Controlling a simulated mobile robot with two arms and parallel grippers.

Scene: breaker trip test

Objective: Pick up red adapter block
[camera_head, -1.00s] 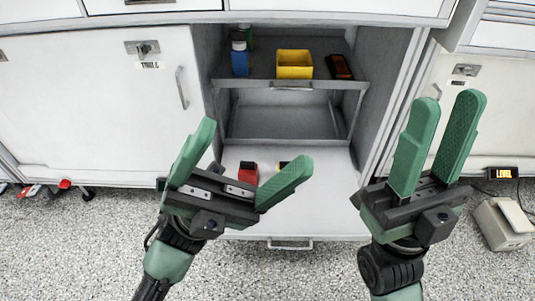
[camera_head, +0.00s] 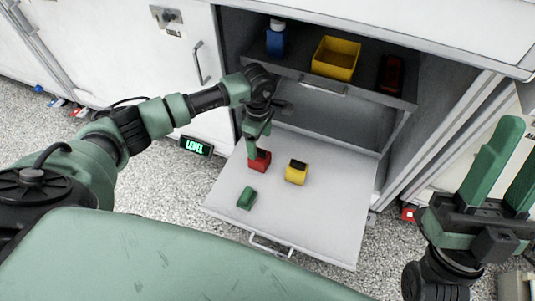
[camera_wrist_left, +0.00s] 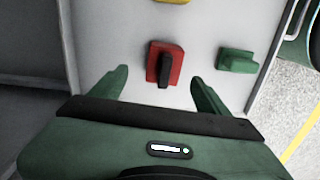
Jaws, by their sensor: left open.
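The red adapter block (camera_head: 261,161) sits on the pulled-out white drawer shelf (camera_head: 325,215), partly behind my left gripper in the head view. In the left wrist view the red block (camera_wrist_left: 175,64) has a black part on top and lies just beyond and between the two green fingertips. My left gripper (camera_head: 256,143) points down at the block; in the wrist view its fingers (camera_wrist_left: 160,85) are apart with nothing between them. My right gripper (camera_head: 515,150) is at the right of the head view, fingers spread and empty, raised away from the shelf.
A yellow block (camera_head: 297,173) stands right of the red one, and a green block (camera_head: 247,198) lies nearer the front edge. Above are a yellow bin (camera_head: 336,58), a blue bottle (camera_head: 275,40) and a dark red device (camera_head: 391,74). Cabinet walls flank the opening.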

